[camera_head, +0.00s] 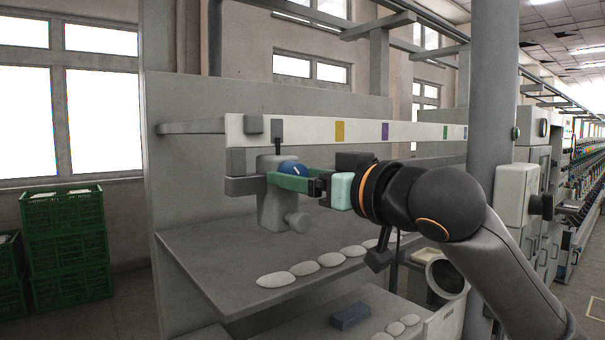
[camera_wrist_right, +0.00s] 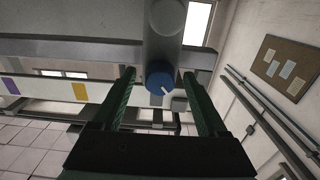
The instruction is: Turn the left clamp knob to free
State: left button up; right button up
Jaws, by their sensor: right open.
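The blue clamp knob (camera_head: 292,168) sits on the front of a grey clamp body (camera_head: 270,205) on the rail. It has a white pointer mark. My right gripper (camera_head: 278,178) comes in from the right at the knob, its green fingers pointing left. In the right wrist view, the blue knob (camera_wrist_right: 160,82) lies between the tips of the two green fingers, with a visible gap on each side. The right gripper (camera_wrist_right: 162,85) is open there. The white mark on the knob slants down to the right in that view. My left gripper is not in view.
A pale rail (camera_head: 420,132) with coloured tags runs behind the clamp. Below is a grey shelf (camera_head: 215,250) with several white oval pieces (camera_head: 303,268) and, lower, a blue block (camera_head: 350,316). A grey column (camera_head: 494,70) stands at the right. Green crates (camera_head: 65,240) are stacked at the left.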

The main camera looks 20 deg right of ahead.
grip_shut()
dwell(0.6)
